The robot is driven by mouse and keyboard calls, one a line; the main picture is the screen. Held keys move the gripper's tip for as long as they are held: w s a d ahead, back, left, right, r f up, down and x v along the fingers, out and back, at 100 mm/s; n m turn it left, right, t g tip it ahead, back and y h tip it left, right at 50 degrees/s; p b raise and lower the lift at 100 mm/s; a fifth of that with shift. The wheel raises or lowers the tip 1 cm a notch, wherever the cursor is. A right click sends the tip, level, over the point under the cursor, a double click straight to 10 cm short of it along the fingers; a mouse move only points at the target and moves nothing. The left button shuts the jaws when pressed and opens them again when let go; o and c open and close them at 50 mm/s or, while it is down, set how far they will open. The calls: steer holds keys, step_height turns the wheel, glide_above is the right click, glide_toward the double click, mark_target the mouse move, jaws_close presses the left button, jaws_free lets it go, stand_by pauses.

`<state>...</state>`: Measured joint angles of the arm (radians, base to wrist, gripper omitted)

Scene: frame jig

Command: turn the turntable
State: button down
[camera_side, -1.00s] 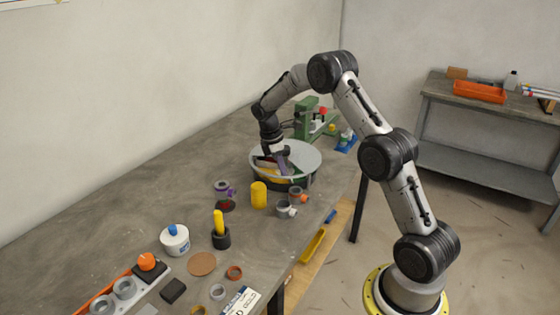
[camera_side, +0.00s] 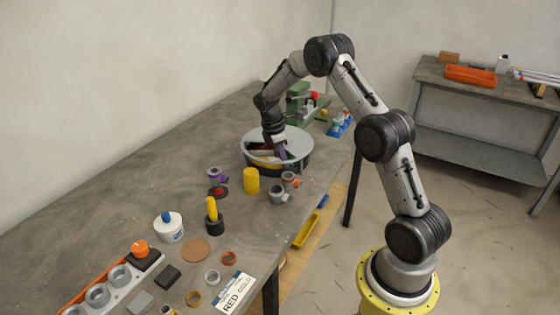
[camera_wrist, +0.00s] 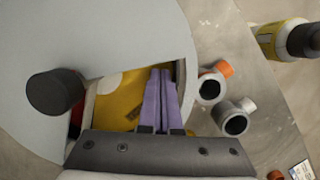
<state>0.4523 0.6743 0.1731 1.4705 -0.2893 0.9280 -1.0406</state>
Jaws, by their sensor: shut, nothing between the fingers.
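The turntable is a round drum with a flat grey top (camera_side: 297,136) and a dark side, standing on the bench. In the wrist view its grey cover (camera_wrist: 120,35) has an opening, with yellow, a pale round shape and a bit of red inside. A black knob (camera_wrist: 55,92) stands on the cover left of the opening. My gripper (camera_side: 282,153) points down over the turntable. Its purple fingers are together and empty in the wrist view (camera_wrist: 161,75), over the right part of the opening. Whether the fingertips touch the opening's edge I cannot tell.
A yellow cylinder (camera_side: 251,181), a grey pipe piece (camera_side: 279,195) and a purple-ringed part (camera_side: 217,175) stand in front of the turntable. A green machine (camera_side: 299,103) is behind it. Several small parts lie towards the front. The bench's left side is clear.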

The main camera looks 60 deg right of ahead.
steer(key=w+a+r+n+t, duration=0.1)
steer(key=a+r, duration=0.3)
steer(key=r, duration=0.6)
steer(key=a+r+t, duration=0.1)
steer(key=a+r, duration=0.3)
steer(key=r, duration=0.6)
steer(key=s+a+r+t, duration=0.3)
steer(key=s+a+r, duration=0.6)
steer(key=s+a+m+t, duration=0.2)
steer(key=s+a+m, duration=0.3)
steer(key=s, duration=0.6)
steer(key=s+a+f+m+y, duration=0.2)
steer(key=s+a+f+m, duration=0.1)
steer(key=s+f, duration=0.3)
steer(key=shift+a+f+m+t, duration=0.3)
steer(key=shift+a+f+m, duration=0.1)
steer(key=shift+f+m, duration=0.4)
